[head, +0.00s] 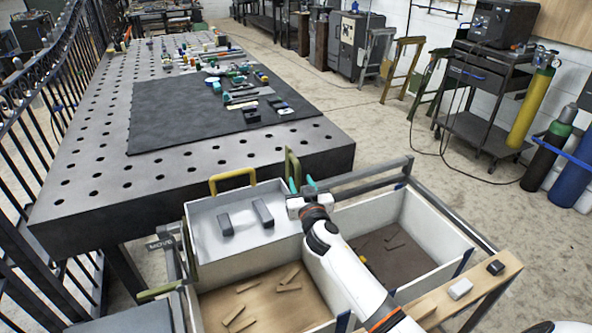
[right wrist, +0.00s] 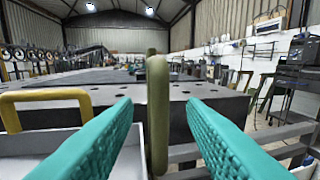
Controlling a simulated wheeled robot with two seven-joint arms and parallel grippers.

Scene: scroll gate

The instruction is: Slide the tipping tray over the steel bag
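The tipping tray (head: 205,240) is a light grey shallow tray at the back of the left compartment, with two dark grey blocks (head: 263,213) lying in it. A yellow handle (head: 232,175) and an olive-green handle (head: 291,166) stand at its far side. My right gripper (head: 303,186) has teal fingers and is at the green handle. In the right wrist view the green handle (right wrist: 158,110) stands upright between the open fingers, with gaps on both sides. I cannot make out which part is the steel bag. My left gripper is not in view.
Below are two open compartments: a left one with a tan floor (head: 250,318) and wooden pieces, and a right one with a dark brown floor (head: 375,262). A perforated table (head: 100,180) lies beyond. A wooden ledge (head: 425,304) carries two small blocks. A railing stands left.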

